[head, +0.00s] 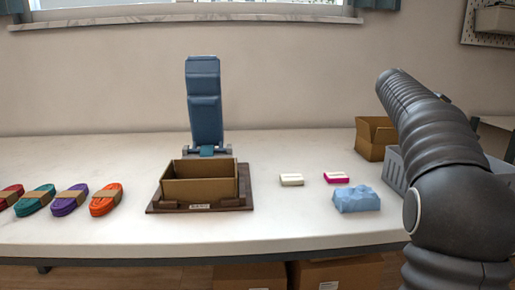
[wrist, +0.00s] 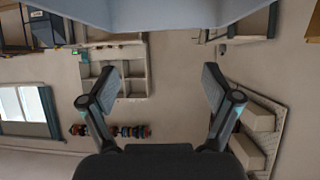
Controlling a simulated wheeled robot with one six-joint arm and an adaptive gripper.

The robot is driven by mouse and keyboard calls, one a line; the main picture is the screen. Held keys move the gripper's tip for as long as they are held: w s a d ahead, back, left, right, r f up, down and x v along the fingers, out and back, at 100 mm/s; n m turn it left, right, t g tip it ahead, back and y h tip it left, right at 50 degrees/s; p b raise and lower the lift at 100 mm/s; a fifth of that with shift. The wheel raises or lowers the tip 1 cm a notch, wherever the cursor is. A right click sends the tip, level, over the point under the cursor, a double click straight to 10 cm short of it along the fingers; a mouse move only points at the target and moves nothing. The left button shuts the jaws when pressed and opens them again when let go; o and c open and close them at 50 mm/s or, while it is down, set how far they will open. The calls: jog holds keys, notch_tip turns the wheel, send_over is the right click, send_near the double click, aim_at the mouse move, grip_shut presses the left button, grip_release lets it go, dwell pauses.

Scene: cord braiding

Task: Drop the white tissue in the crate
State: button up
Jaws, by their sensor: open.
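The white tissue (head: 291,180) is a small white pack lying on the table, right of the cardboard box and left of a pink pack. The grey crate (head: 394,174) stands on the right of the table, mostly hidden behind my arm; its inside cannot be seen. My gripper (wrist: 160,80) shows in the wrist view with its two fingers spread wide and nothing between them. The gripper itself is not visible in the head view, and I see neither the tissue nor, for certain, the crate in the wrist view.
A pink pack (head: 337,177) and a light blue lumpy object (head: 357,199) lie near the tissue. An open cardboard box (head: 200,189) sits on a dark board at centre. Several cord bundles (head: 70,200) lie left. Another cardboard box (head: 370,146) stands behind the crate.

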jog(key=v, duration=1.2)
jog(key=s+a+f+n+t+y, duration=0.2)
jog(key=s+a+f+n+y, duration=0.4)
jog(key=s+a+f+n, duration=0.3)
jog(key=s+a+f+n+t+y, duration=0.3)
jog(key=s+a+f+n+y, duration=0.3)
jog(key=s+a+f, duration=0.9)
jog(key=s+f+n, duration=0.2)
jog(key=s+f, duration=0.4)
jog(key=shift+f+n, duration=0.4)
